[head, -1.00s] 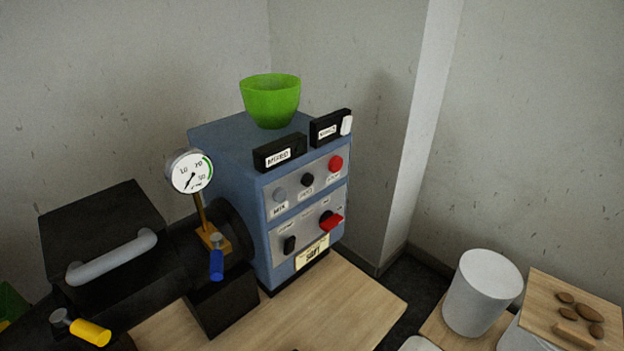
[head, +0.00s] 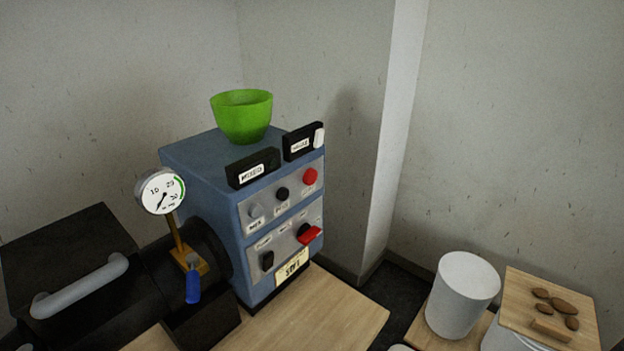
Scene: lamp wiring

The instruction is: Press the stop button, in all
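A blue machine (head: 197,165) stands on a wooden table, its front panel facing right and toward me. The upper grey strip of the panel holds a grey button (head: 256,211), a black button (head: 282,194) and a red button (head: 310,176), each with a small label below. The label under the red button is too blurred to read. The lower strip has a black switch (head: 266,261) and a red-handled switch (head: 310,235). My gripper is not in view.
A green bowl (head: 242,117) and two black label boxes sit on top of the machine. A gauge (head: 160,191) and a blue-handled valve (head: 193,286) stand at its left. A white cylinder (head: 463,296) and a board (head: 575,305) with brown pieces are at right. Table front is clear.

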